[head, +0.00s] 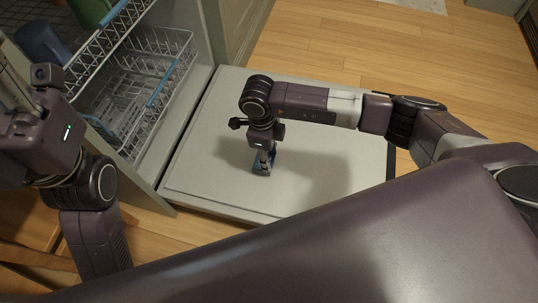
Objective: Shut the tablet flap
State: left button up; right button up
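The open dishwasher door (310,195) lies flat, its pale inner face up. A small blue-grey part (261,170) shows on it under my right gripper; it may be the tablet flap, but the gripper hides much of it. My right gripper (266,160) points down onto this spot, at or very near the part. Its fingers look close together, but I cannot tell whether they are shut. My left gripper (14,88) is at the left edge of the view, away from the door's middle; its finger state is unclear.
The dishwasher's wire racks (135,85) with blue trims stand at the upper left. A blue mug (42,42) and a green item (90,10) are in the upper rack. Wooden floor (330,45) is clear beyond the door. The right part of the door is bare.

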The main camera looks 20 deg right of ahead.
notch_tip(320, 180, up, 12)
jog(key=a, duration=0.1)
jog(key=shift+w, duration=0.3)
jog(key=shift+a, duration=0.1)
dwell(0.5)
